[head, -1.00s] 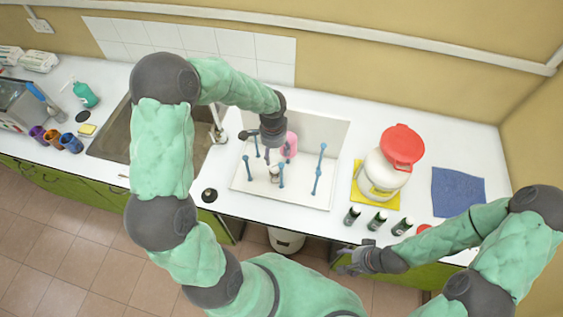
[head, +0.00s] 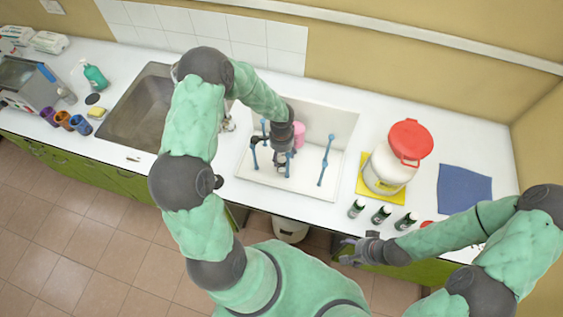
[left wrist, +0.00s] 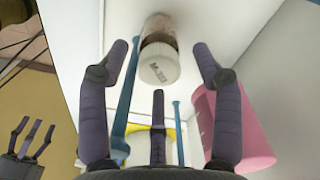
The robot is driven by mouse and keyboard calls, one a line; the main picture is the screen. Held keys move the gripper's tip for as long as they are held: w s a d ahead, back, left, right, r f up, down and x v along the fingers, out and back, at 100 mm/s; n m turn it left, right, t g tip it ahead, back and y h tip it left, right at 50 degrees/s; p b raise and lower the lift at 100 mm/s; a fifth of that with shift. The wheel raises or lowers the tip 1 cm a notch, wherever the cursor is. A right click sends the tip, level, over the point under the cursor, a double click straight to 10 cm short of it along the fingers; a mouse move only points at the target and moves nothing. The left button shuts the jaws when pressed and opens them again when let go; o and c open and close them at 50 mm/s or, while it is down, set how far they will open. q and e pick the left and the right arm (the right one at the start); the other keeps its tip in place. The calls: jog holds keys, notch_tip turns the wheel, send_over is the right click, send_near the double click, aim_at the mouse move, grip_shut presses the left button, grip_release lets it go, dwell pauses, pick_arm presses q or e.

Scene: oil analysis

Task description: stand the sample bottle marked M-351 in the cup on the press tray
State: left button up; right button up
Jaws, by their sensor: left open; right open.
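A small bottle (left wrist: 160,60) with a white lid and a brownish body shows in the left wrist view. Its lid bears dark lettering that starts like M-3; the rest is too small to read. My left gripper (left wrist: 165,48) is open, its fingers spread on both sides of the bottle, apart from it. In the head view my left gripper (head: 282,160) is low over the white tray (head: 310,188) and largely hides the bottle. My right gripper (head: 352,250) is open and empty at the counter's front edge. I cannot tell which thing is the press tray.
Blue pegs (head: 325,160) and a pink container (head: 300,135) stand close around my left gripper. The sink (head: 140,110), several small cups (head: 79,124) and a machine (head: 28,82) are left.

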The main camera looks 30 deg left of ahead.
pick_arm(q)
jog(key=shift+f, duration=0.25)
grip_shut()
jog(key=shift+r, duration=0.1)
notch_tip(320, 180, up, 28)
dwell(1.0)
